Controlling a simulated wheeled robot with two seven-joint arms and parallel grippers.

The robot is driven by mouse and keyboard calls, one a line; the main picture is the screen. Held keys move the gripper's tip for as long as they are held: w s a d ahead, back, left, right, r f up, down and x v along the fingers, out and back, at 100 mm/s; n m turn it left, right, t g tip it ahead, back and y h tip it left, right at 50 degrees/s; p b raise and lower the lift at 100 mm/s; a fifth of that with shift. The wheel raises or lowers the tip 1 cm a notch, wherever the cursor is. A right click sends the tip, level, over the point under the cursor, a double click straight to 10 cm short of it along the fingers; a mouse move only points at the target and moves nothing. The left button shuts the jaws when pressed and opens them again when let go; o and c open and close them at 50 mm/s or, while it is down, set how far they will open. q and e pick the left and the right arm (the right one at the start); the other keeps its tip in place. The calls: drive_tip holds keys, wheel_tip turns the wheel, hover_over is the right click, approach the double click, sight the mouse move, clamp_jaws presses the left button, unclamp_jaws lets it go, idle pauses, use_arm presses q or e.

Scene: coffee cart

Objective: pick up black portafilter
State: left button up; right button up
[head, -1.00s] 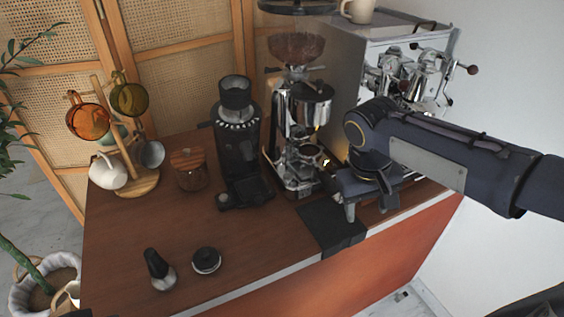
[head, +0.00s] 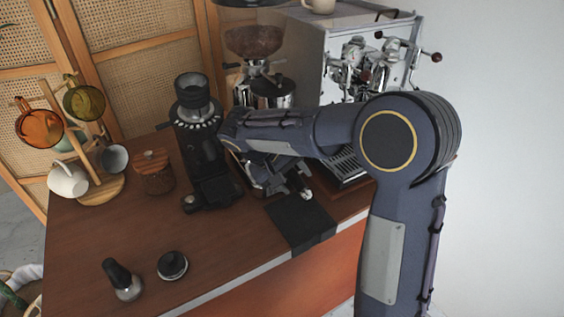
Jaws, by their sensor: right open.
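I cannot clearly pick out the black portafilter. My right arm covers the lower part of the chrome grinder (head: 271,92), so anything at its fork or base is hidden. My right gripper (head: 291,189) is open at the foot of that grinder, just behind the black mat (head: 300,223) on the counter edge. It is partly hidden by its own arm, and I cannot see anything between its fingers. My left gripper is out of view.
The espresso machine (head: 300,55) stands at the back right. A black grinder (head: 204,150), a wooden-lidded jar (head: 153,172) and a mug tree (head: 101,190) stand left. A tamper (head: 122,280) and a round black-topped tool (head: 172,265) lie front left. The counter's (head: 205,235) middle is clear.

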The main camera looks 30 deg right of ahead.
drive_tip(key=shift+d+f, duration=0.15)
drive_tip(key=shift+f, duration=0.1)
clamp_jaws()
drive_tip(key=shift+r, duration=0.1)
idle(0.3)
drive_tip(key=shift+w+r, duration=0.1)
drive_tip(key=shift+r, duration=0.35)
drive_tip(key=r, duration=0.2)
drive_tip(key=shift+s+r, duration=0.25)
drive_tip(key=shift+r, duration=0.05)
drive_tip(key=s+d+b, duration=0.1)
drive_tip(key=s+b, duration=0.2)
drive_tip(key=s, duration=1.4)
drive_tip(key=shift+s+d, duration=0.2)
drive_tip(key=shift+s, duration=0.1)
